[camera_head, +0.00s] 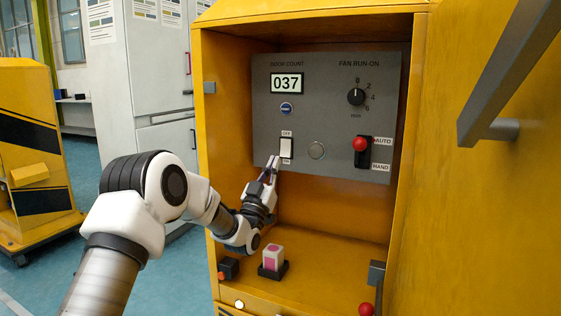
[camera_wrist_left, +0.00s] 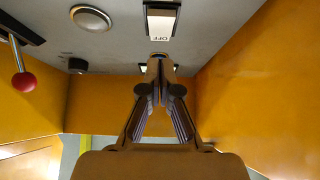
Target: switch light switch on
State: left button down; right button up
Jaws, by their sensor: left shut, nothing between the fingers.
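The light switch (camera_head: 287,147) is a white rocker in a dark frame on the grey panel (camera_head: 325,75) inside the yellow cabinet. A small label sits above it and another below it. In the left wrist view the switch (camera_wrist_left: 163,20) is at the top, with a label reading OFF, upside down, at its near edge. My left gripper (camera_head: 271,162) is just below the switch, fingers pointing up at the panel. It is shut and empty; its tips (camera_wrist_left: 160,62) cover the area just below the label. Whether they touch the panel is unclear. My right gripper is not in view.
A round button (camera_head: 317,150) and a red-knobbed lever (camera_head: 360,144) are right of the switch. A dial (camera_head: 356,97), blue button (camera_head: 286,107) and counter display (camera_head: 286,84) are above. A pink-and-white block (camera_head: 272,258) stands on the cabinet floor. The open yellow door (camera_head: 480,200) is at right.

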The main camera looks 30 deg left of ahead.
aim_at(285, 150)
pick_arm(q)
jog(key=w, duration=0.4)
jog(key=shift+w+a, duration=0.15)
jog(key=shift+w, duration=0.25)
